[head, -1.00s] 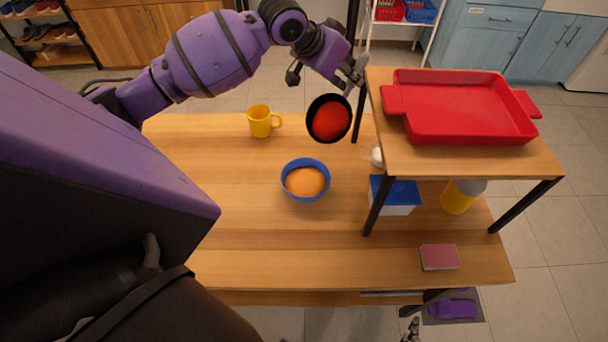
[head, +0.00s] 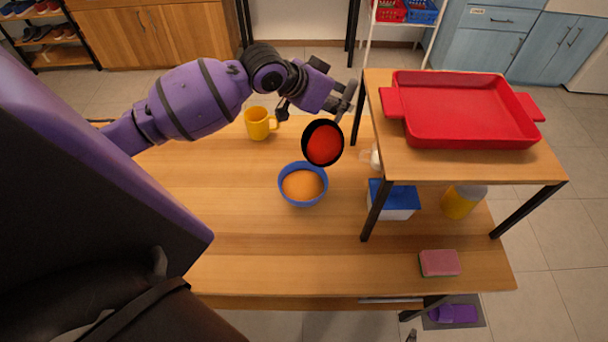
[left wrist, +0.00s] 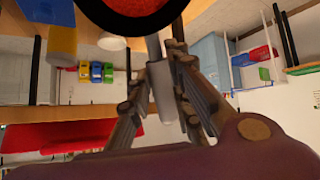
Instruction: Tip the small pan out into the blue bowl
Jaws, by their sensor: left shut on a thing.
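The small pan (head: 323,143) has a dark rim and holds a red filling. My left gripper (head: 345,100) is shut on its grey handle, which shows between the fingers in the left wrist view (left wrist: 161,88). The pan is held above the table, just behind and slightly right of the blue bowl (head: 303,200), and looks tilted. The blue bowl stands upright on the table with an orange filling inside. How high the pan is over the bowl is hard to tell. My right gripper is not clearly visible.
A yellow mug (head: 260,124) stands at the back left of the table. On the right, a raised shelf (head: 395,165) carries a red tray (head: 466,112). Under it are a blue-lidded box (head: 396,202) and a yellow bottle (head: 460,202). A sponge (head: 440,263) lies at the front right.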

